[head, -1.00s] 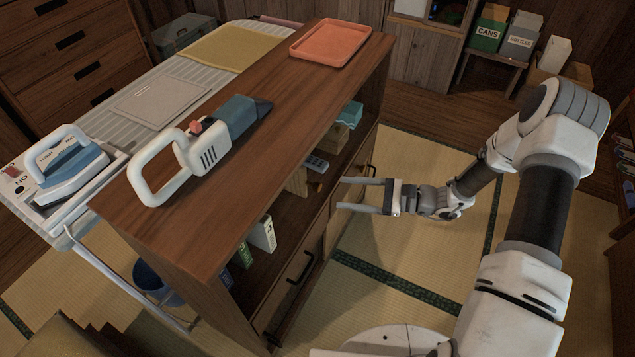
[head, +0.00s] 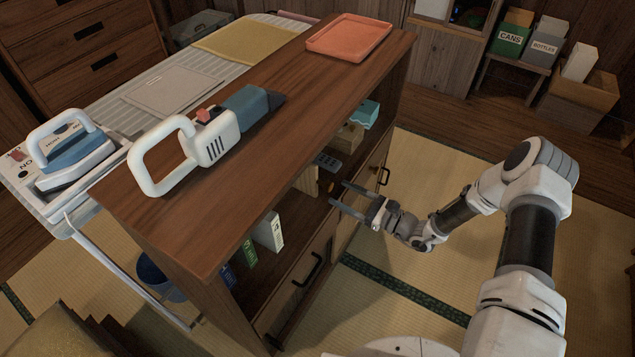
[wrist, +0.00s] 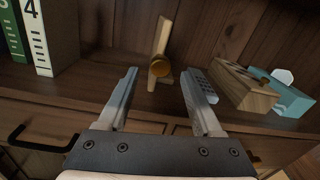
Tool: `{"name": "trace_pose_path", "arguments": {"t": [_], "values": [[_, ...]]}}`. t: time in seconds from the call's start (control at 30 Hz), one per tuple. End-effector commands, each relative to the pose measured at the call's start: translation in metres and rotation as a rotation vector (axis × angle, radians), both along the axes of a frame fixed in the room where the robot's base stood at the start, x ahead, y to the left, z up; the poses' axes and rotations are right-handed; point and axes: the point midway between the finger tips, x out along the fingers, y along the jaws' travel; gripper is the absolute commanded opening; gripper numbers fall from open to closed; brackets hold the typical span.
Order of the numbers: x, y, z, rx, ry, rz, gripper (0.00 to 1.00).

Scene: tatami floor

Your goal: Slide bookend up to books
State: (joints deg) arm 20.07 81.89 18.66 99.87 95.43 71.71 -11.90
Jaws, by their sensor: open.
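The wooden bookend (head: 307,181) stands upright on the open shelf of the cabinet. In the wrist view, the bookend (wrist: 163,38) shows an upright panel with a round brown knob low on its front. The books (head: 268,233) stand to its left, with a gap of bare shelf between. In the wrist view, the end book (wrist: 50,38) is white with a 4, beside green ones. My gripper (head: 340,193) is open and empty at the shelf front. In the wrist view, the bookend shows beyond and between the fingertips (wrist: 159,72), apparently untouched.
Right of the bookend are a grey remote (head: 328,160), partly behind my right finger in the wrist view, a wooden block with holes (wrist: 243,88) and a teal item (wrist: 290,98). A drawer handle (head: 308,268) juts out below. A handheld vacuum (head: 205,145) lies on top.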

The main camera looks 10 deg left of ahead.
Motion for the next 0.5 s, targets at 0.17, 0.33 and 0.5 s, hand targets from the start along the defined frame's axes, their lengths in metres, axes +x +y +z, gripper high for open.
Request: {"name": "trace_pose_path", "arguments": {"t": [0.17, 0.33, 0.5], "values": [[0.014, 0.038, -0.002, 0.0, -0.002, 0.004, 0.67], [0.025, 0.065, -0.001, 0.0, -0.001, 0.002, 0.67], [0.032, 0.079, -0.001, 0.0, -0.001, 0.001, 0.67]]}}
